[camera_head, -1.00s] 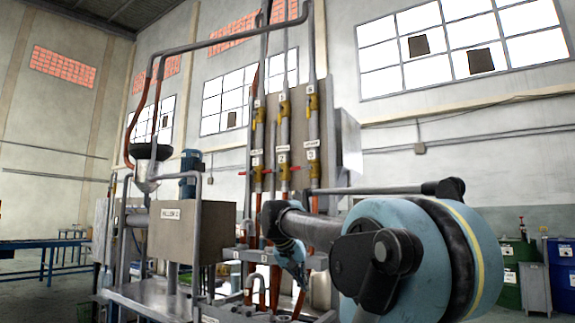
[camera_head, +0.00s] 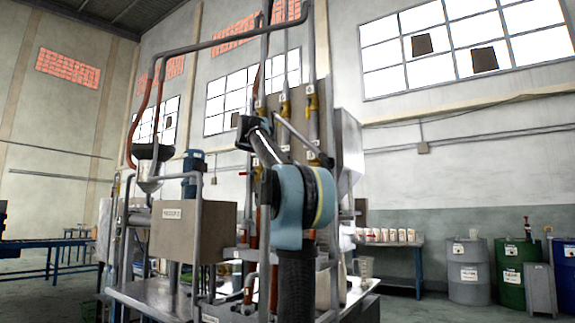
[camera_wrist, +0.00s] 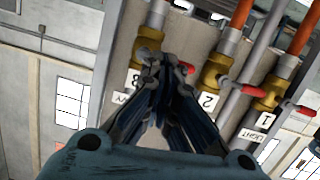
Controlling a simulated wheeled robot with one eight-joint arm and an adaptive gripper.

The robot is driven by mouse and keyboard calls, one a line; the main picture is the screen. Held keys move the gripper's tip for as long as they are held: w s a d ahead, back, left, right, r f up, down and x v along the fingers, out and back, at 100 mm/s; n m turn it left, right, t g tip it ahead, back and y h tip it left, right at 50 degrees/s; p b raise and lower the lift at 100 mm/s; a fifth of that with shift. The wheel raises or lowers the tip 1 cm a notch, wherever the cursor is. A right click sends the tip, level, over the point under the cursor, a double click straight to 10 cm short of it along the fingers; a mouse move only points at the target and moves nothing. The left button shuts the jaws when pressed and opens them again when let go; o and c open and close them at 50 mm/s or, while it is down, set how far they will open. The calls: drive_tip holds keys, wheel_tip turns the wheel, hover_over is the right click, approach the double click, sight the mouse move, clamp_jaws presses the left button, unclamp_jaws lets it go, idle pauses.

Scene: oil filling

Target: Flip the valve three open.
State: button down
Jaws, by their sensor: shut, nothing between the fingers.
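In the wrist view my gripper (camera_wrist: 165,65) is shut and empty, with its tips in front of the brass body of valve three (camera_wrist: 149,40). A red-tipped handle (camera_wrist: 188,68) shows just right of the tips, pointing across the pipe. The tips hide part of this valve, and I cannot tell whether they touch it. The label 3 (camera_wrist: 134,81) is beside my fingers.
In the wrist view, valve two (camera_wrist: 214,70) is close on the right, with valve one (camera_wrist: 269,92) beyond it, both with red handles. Drums (camera_head: 468,270) stand far right.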

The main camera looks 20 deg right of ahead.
drive_tip(key=w+a+r+t, duration=0.2)
drive_tip(key=w+r, duration=0.2)
drive_tip(key=r, duration=0.4)
drive_tip(key=shift+w+h, duration=0.2)
drive_tip(key=shift+h, duration=0.2)
drive_tip(key=shift+r, duration=0.1)
drive_tip(key=w+d+f, duration=0.4)
drive_tip(key=w+d, duration=0.2)
drive_tip(key=d, duration=0.2)
drive_tip(key=shift+w+f, duration=0.2)
drive_tip(key=shift+w, duration=0.15)
drive_tip(key=shift+d, duration=0.1)
drive_tip(key=shift+d, duration=0.25)
